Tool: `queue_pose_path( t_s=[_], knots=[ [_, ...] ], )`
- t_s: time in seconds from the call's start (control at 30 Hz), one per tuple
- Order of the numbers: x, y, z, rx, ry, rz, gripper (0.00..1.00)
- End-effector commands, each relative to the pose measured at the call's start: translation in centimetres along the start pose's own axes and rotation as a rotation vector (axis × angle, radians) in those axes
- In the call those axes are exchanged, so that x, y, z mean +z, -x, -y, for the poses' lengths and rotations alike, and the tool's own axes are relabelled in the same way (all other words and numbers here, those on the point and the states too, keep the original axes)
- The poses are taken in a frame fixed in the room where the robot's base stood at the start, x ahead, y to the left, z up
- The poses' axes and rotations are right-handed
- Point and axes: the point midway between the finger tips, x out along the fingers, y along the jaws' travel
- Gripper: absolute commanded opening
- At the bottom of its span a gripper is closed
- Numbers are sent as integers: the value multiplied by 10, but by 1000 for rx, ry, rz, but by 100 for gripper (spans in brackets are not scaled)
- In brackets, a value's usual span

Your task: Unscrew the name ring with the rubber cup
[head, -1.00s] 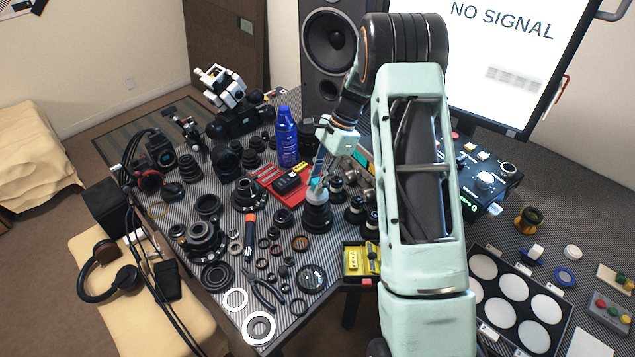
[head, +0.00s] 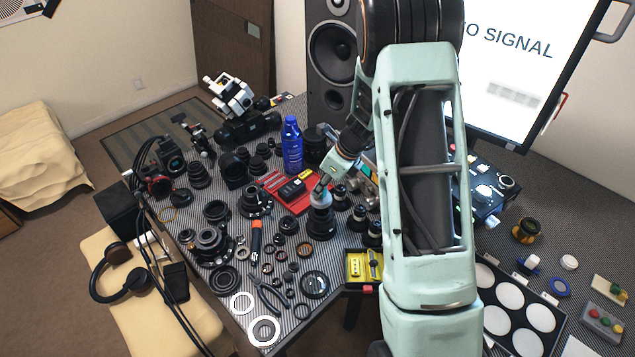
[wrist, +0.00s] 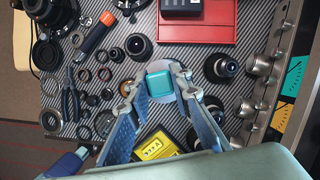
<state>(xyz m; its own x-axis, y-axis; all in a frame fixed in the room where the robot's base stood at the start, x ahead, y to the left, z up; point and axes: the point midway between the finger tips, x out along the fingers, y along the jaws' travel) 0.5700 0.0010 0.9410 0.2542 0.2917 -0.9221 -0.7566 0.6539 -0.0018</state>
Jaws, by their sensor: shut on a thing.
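My gripper (head: 322,187) is shut on the rubber cup (head: 319,199), a pale grey cup with a teal top. The cup sits mouth down at the top of an upright black lens (head: 320,224) on the table. In the wrist view, my gripper (wrist: 158,90) has one finger on each side of the cup's teal block (wrist: 160,82), and the grey rim (wrist: 181,70) shows around it. The name ring is hidden under the cup, and I cannot tell whether it has turned. The wrist view hides most of the lens.
Several small lenses stand close on the right, with a yellow tray (head: 353,266) in front. A red tray (head: 271,182) and a blue bottle (head: 291,150) stand behind. Loose rings, pliers (head: 270,295) and an orange-handled screwdriver (head: 256,240) crowd the left.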

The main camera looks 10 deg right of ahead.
Motion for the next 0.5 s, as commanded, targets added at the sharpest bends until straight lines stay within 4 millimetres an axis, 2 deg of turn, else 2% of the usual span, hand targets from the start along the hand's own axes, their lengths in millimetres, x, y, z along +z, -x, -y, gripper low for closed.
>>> queue_pose_path(
  t_s=[0.17, 0.47, 0.5],
  knots=[
    [-6, -8, 0, -11, -28, -3, 0],
    [-18, -37, 0, -10, -25, -2, 0],
    [-15, -32, 0, -10, -25, -1, 0]
  ],
)
